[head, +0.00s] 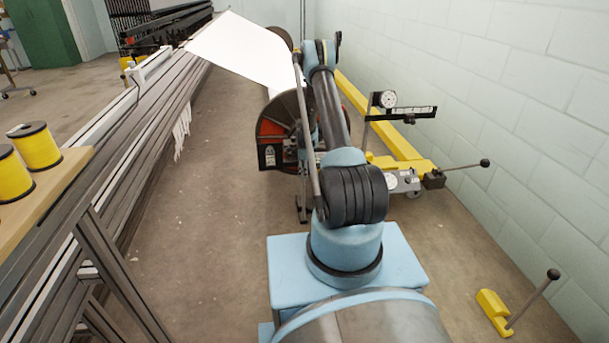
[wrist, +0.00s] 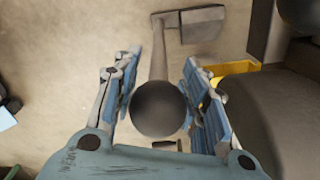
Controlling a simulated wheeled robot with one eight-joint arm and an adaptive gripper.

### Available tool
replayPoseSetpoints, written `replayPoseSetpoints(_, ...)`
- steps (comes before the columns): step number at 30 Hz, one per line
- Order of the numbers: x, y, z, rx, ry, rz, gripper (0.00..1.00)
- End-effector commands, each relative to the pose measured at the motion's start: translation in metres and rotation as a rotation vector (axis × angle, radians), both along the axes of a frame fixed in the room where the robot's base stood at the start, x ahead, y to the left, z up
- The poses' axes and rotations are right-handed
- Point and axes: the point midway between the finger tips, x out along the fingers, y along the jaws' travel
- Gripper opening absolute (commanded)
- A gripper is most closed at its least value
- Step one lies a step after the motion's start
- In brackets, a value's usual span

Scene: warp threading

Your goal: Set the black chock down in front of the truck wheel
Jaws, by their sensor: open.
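In the wrist view my gripper (wrist: 158,95) is open. A dark ball knob (wrist: 159,109) lies between its fingers, with a gap visible at the left. A grey shaft runs from the knob to a dark grey chock (wrist: 200,25). I cannot tell whether both views show the same chock.
A yellow chock (head: 494,311) with a ball-ended handle lies at the lower right. A block wall (head: 520,110) bounds the right side. A long frame and yellow spools (head: 38,147) stand left. Bare floor (head: 205,230) lies between frame and arm.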

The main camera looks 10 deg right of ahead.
Motion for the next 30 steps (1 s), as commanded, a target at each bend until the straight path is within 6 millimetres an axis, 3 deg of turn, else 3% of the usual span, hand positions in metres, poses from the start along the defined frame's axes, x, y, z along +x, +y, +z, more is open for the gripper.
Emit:
replayPoseSetpoints(15,0.0,0.0,0.082,0.0,0.0,0.0,0.4)
replayPoseSetpoints(30,-0.006,0.0,0.134,0.0,-0.003,0.036,0.4)
